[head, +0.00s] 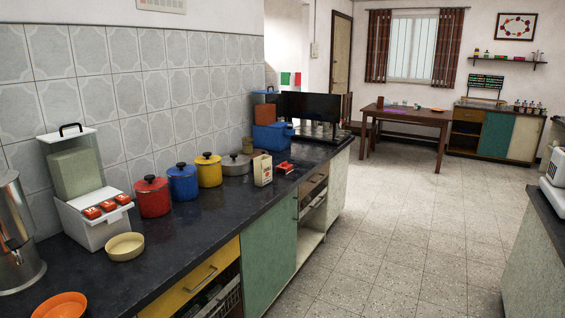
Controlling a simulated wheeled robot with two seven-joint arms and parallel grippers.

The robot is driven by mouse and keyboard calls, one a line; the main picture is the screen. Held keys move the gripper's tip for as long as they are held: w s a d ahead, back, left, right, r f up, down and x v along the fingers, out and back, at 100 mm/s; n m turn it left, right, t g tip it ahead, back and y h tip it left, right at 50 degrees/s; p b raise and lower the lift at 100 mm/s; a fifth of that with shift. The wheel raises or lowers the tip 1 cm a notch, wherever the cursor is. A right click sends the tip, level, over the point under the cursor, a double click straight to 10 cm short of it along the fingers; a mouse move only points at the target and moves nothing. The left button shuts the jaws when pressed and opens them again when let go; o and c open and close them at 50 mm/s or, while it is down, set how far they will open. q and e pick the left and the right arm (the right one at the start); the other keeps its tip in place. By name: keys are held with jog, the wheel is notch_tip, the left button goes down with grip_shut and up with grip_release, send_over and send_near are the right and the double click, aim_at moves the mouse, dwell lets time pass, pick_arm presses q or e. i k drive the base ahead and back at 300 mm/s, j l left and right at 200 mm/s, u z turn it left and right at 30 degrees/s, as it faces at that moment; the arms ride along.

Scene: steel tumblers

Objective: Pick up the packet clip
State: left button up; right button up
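No object is clearly recognisable as a packet clip at this distance. A small red object (284,167) lies on the dark counter, just right of a cream packet or carton (262,170); its shape is too small to tell, so I cannot say whether it is a clip. Neither of my grippers is in view.
The dark counter (190,240) holds red (152,197), blue (183,182) and yellow (208,170) pots, a white box (92,232) with red packs, a beige bowl (125,247) and an orange bowl (62,306). The tiled floor (370,240) to the right is clear.

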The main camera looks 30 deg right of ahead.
aim_at(288, 168)
jog(key=i+l, duration=0.6)
jog(key=l, duration=0.2)
jog(key=i+l+u, duration=0.1)
jog(key=i+l, duration=0.45)
jog(key=l, duration=0.25)
jog(key=i+l, duration=0.3)
jog(key=l, duration=0.15)
jog(key=i+l+u, duration=0.1)
jog(key=i+l, duration=0.15)
jog(key=l, duration=0.15)
jog(key=i+l, duration=0.25)
jog(key=l, duration=0.2)
